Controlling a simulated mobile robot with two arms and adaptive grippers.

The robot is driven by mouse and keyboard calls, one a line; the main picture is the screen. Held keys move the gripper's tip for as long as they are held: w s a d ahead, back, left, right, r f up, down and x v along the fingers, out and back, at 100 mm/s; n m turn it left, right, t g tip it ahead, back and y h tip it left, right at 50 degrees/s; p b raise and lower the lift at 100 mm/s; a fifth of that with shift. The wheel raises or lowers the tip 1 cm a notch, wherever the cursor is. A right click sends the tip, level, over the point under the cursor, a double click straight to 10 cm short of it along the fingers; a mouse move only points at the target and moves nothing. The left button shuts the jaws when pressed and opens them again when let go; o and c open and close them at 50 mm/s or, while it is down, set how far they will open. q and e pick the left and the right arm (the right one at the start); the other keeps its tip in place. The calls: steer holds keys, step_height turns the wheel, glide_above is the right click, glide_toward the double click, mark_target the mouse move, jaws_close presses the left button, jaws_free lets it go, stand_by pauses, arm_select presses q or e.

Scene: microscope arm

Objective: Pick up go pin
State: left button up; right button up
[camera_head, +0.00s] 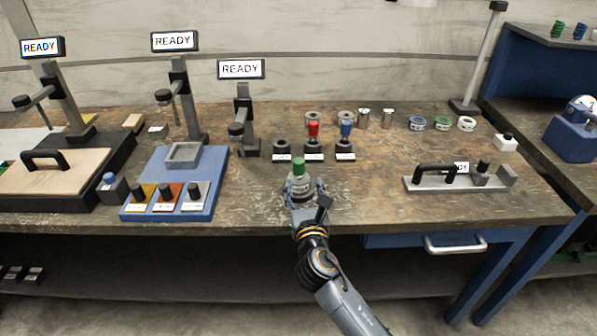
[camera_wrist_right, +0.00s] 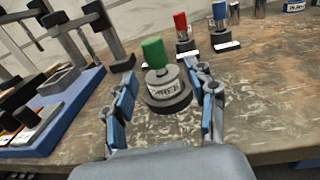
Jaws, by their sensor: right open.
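The green pin (camera_head: 298,165), which looks like the go pin, stands upright in a grey round holder (camera_head: 298,180) near the table's front. In the right wrist view the green pin (camera_wrist_right: 154,52) rises from the labelled holder (camera_wrist_right: 164,76), which has a dark base. My right gripper (camera_head: 305,187) is open at the front of the holder. Its two fingers (camera_wrist_right: 165,88) stand on either side of the holder in the wrist view, with a gap at each side. I cannot tell whether either finger touches it. My left gripper is not in view.
Red (camera_head: 313,129) and blue (camera_head: 346,129) pins stand in a row of dark holders behind. A blue tray unit with coloured pads (camera_head: 220,180) is to the left. A grey handled fixture (camera_head: 425,184) lies to the right. The tabletop between is mostly clear.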

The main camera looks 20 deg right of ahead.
mark_target(299, 171)
steer(key=x, duration=0.8)
steer(key=shift+a, duration=0.35)
steer(key=shift+r, duration=0.1)
jaws_close()
